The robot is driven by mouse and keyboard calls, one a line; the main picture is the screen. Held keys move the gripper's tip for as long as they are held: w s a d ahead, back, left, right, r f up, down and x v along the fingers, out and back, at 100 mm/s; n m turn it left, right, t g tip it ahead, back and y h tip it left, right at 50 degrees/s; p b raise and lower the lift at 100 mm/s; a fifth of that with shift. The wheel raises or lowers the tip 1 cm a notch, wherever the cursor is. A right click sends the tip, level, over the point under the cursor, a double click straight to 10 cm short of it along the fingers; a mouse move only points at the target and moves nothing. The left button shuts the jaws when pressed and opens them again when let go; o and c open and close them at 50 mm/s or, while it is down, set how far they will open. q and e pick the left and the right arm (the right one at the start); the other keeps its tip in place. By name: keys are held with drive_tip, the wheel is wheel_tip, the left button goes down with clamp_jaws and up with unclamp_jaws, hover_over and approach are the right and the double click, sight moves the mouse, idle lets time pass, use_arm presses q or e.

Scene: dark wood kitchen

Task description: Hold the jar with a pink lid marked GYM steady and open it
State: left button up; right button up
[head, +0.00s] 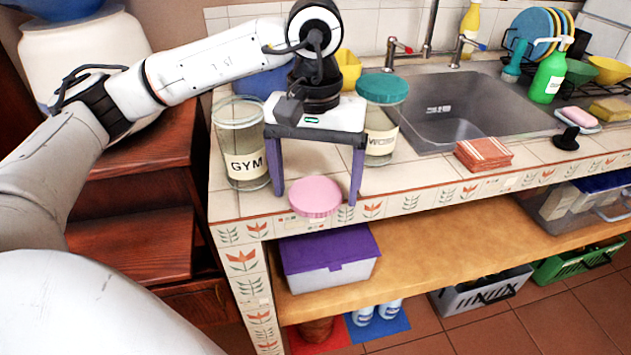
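The clear glass jar marked GYM (245,166) stands upright at the counter's left front corner. Its top shows no lid. A round pink lid (316,196) is at the counter's front edge, right of the jar; I cannot tell whether it rests there or is in the air. My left gripper (316,200) is over the counter, pointing down, with its two purple fingers wide apart. The lid appears between the fingertips, with a gap on both sides. The gripper is beside the jar, not around it. My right gripper is not in view.
A second jar with a teal lid (382,88) stands right of my gripper, partly hidden. Behind are a blue bowl (262,82) and a yellow one (348,68). The sink (470,110) and orange cloths (483,154) are to the right. A purple-lidded box (330,255) sits on the shelf below.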

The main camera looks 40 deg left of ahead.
sight(315, 193)
use_arm(q)
drive_tip(key=shift+r, duration=0.25)
wheel_tip(315, 193, up, 12)
drive_tip(key=p, duration=0.2)
drive_tip(key=shift+p, duration=0.3)
